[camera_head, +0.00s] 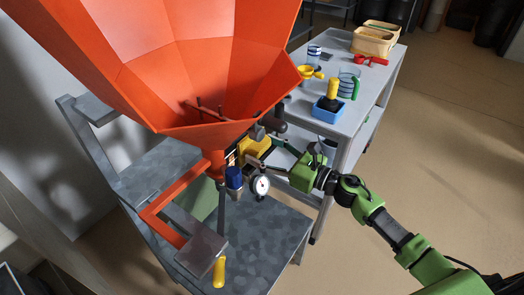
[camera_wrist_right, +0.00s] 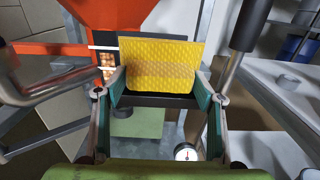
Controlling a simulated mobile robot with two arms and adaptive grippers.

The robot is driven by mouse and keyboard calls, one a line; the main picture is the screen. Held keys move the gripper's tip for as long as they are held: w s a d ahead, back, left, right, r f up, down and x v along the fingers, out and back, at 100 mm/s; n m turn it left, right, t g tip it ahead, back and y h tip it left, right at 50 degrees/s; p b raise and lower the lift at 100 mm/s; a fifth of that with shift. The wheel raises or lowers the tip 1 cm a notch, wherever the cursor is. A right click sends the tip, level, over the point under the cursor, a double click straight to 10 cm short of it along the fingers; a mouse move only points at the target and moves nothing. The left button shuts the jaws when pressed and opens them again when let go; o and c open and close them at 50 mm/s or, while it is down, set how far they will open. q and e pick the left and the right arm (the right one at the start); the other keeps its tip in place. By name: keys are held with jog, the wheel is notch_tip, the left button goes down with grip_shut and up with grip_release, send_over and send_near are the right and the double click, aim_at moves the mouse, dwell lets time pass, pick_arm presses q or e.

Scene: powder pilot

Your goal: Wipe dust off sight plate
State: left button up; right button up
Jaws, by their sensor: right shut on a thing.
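My right gripper (camera_head: 277,164) reaches in from the right and is shut on a yellow textured sponge (camera_head: 255,147). In the right wrist view the sponge (camera_wrist_right: 158,65) stands upright between the fingertips (camera_wrist_right: 160,98), with a brownish smudge across its middle. Behind its left edge is a small pale-framed window with orange-brown speckles (camera_wrist_right: 107,62), which looks like the sight plate on the orange hopper. The sponge hides part of that area, and I cannot tell whether they touch. My left gripper is not in view.
The large orange hopper (camera_head: 190,70) fills the upper left above a grey metal stand (camera_head: 262,235). A round gauge (camera_head: 260,186) and a blue fitting (camera_head: 234,178) sit close below the sponge. A side table (camera_head: 350,118) holds a blue tray (camera_head: 328,113), cups and a wooden crate.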

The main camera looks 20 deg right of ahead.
jog(key=b+v, duration=0.1)
jog(key=v, duration=0.3)
jog(key=shift+s+d+f, duration=0.1)
jog(key=shift+s+d, duration=0.05)
jog(key=shift+s, duration=0.05)
jog(key=shift+s+d, duration=0.25)
jog(key=shift+s, duration=0.1)
jog(key=shift+b+v, duration=0.75)
jog(key=shift+v, duration=0.8)
